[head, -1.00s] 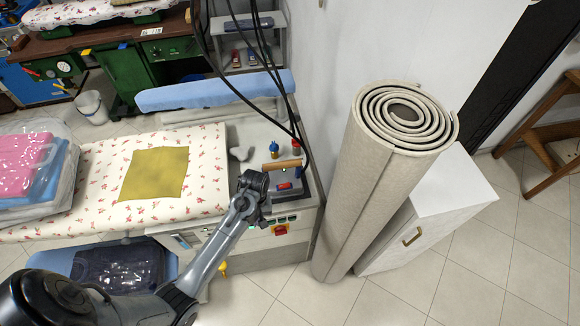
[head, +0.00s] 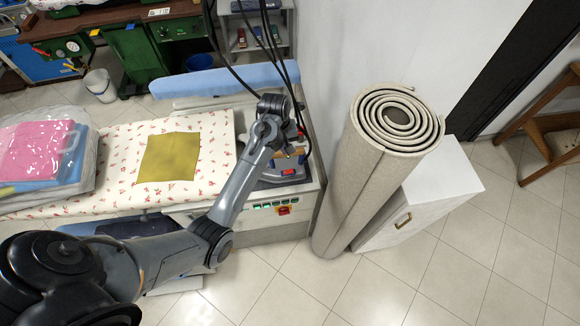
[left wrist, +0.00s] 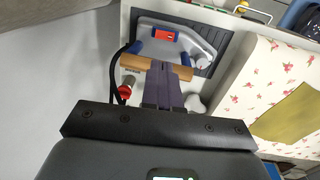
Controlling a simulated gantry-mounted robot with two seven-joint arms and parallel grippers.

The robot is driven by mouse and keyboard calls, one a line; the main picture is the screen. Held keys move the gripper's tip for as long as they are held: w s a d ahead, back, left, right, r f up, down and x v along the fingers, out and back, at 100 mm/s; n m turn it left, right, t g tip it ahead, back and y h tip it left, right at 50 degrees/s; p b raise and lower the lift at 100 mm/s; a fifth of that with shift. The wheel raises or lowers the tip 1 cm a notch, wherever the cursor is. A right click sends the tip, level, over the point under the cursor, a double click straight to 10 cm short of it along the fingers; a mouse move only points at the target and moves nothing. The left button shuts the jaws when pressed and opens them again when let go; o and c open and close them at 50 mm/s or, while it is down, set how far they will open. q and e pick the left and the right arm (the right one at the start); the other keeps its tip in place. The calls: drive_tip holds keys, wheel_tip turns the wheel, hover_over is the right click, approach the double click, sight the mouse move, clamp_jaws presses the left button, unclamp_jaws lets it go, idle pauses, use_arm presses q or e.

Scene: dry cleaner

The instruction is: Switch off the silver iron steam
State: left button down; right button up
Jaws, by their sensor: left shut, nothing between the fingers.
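The silver iron (head: 270,180) rests at the right end of the ironing table, partly hidden by my left arm. In the left wrist view the iron (left wrist: 203,48) shows its grey body, blue parts, a wooden handle (left wrist: 135,63) and a red piece (left wrist: 164,34) on a dark ribbed pad (left wrist: 225,40). My left gripper (left wrist: 164,66) is shut and empty. Its fingertips overlap the wooden handle in that view; I cannot tell whether they touch it. In the head view my arm hides the fingertips. My right gripper is not in view.
A control panel with green buttons (head: 266,205) and a red-and-yellow switch (head: 283,211) is on the table's front. A red-topped fitting (left wrist: 126,88) stands near the fingers. Black cables (head: 285,50) hang behind. A rolled carpet (head: 365,185) stands to the right. A yellow cloth (head: 169,157) lies left.

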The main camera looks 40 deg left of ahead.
sight(291, 172)
use_arm(q)
drive_tip(key=shift+f, duration=0.1)
drive_tip(key=f, duration=0.4)
drive_tip(key=w+f, duration=0.1)
drive_tip(key=f, duration=0.4)
drive_tip(key=d+f, duration=0.1)
drive_tip(key=f, duration=0.3)
drive_tip(key=shift+w+f, duration=0.15)
drive_tip(key=shift+f, duration=0.2)
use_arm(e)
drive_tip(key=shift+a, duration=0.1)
